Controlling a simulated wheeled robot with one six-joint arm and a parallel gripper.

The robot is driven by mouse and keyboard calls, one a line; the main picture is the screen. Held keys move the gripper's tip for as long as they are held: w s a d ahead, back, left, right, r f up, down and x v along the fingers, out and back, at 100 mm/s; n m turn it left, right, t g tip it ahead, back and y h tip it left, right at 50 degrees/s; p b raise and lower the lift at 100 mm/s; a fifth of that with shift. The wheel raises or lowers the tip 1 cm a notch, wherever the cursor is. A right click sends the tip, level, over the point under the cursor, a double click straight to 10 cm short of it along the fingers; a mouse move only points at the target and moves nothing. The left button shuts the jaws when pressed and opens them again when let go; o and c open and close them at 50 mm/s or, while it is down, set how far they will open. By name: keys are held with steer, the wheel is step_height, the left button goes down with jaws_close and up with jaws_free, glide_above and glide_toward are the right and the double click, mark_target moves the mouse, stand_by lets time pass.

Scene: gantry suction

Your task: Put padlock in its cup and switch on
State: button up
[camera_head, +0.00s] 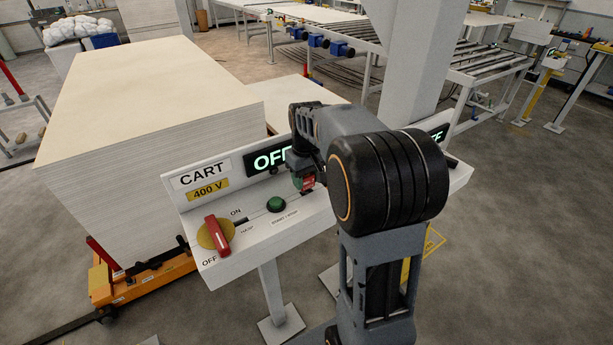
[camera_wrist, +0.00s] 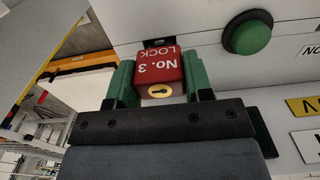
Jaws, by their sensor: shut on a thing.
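A red padlock (camera_wrist: 160,68) marked "No. 3 LOCK" is held between the green fingers of my gripper (camera_wrist: 158,78) in the wrist view. In the head view the padlock (camera_head: 308,183) shows small in front of the white panel, with my gripper (camera_head: 304,181) partly hidden by my arm. A dark piece shows just beyond the padlock; I cannot tell if the padlock touches the panel. The red rotary switch handle (camera_head: 217,234) sits on a yellow disc at the panel's left, between the ON and OFF labels. The display (camera_head: 270,158) reads OFF. I cannot make out a cup.
The white panel (camera_head: 250,228) labelled "CART 400 V" stands on a post. A green button (camera_head: 276,204), also in the wrist view (camera_wrist: 247,32), lies between the switch and my gripper. My arm hides much of the panel's right. A board stack (camera_head: 150,140) stands behind it.

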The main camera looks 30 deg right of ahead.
steer(key=shift+f+b, duration=0.55)
steer(key=shift+f, duration=0.4)
steer(key=o, duration=1)
steer(key=shift+r, duration=0.1)
steer(key=shift+o, duration=0.2)
step_height(320, 180, up, 14)
steer(key=shift+p, duration=0.3)
steer(key=shift+c, duration=0.4)
